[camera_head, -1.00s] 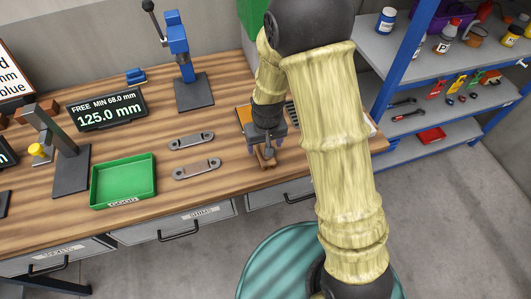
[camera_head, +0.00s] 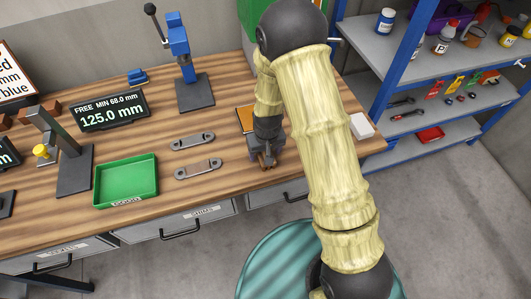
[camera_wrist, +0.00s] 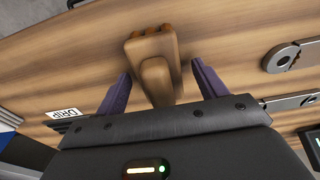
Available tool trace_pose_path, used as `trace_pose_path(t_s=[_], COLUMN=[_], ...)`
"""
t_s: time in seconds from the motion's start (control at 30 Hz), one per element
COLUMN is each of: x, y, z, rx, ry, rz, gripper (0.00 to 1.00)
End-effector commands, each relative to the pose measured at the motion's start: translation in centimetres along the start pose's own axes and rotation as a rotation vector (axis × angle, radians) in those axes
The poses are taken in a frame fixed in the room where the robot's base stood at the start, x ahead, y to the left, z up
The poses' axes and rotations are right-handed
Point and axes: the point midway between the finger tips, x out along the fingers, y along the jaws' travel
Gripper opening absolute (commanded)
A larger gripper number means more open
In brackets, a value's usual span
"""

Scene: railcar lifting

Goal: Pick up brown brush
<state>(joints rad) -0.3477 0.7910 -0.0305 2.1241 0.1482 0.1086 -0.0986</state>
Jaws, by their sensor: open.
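The brown brush (camera_wrist: 154,62) lies on the wooden workbench in the wrist view, with its wider end away from my gripper and its narrower part running back between the fingers. My gripper (camera_wrist: 158,85) is open, with one purple finger on each side of the brush and visible gaps between. Part of the brush is hidden under the gripper body. In the head view, my gripper (camera_head: 263,160) is low over the front right of the bench, and only a small brown bit of the brush (camera_head: 266,167) shows beneath it.
Two grey metal links (camera_head: 192,141) lie left of my gripper, with a green tray (camera_head: 126,181) beyond them. An orange pad (camera_head: 245,119) lies behind the gripper and a white block (camera_head: 361,126) to the right. A blue-framed shelf (camera_head: 420,123) stands at the right.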

Motion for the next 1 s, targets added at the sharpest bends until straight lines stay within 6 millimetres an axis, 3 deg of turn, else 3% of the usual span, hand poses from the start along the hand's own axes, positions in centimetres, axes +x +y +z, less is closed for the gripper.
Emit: trace_pose_path(t_s=[0.5, 0.53, 0.8, 1.0], x=[0.06, 0.06, 0.05, 0.02], y=[-0.01, -0.01, -0.05, -0.06], z=[-0.04, -0.04, -0.04, -0.06], rx=[0.000, 0.000, -0.001, -0.001], ry=[0.001, 0.001, 0.001, 0.002], rz=[0.000, 0.000, 0.000, 0.000], gripper=[0.71, 0.69, 0.19, 0.15])
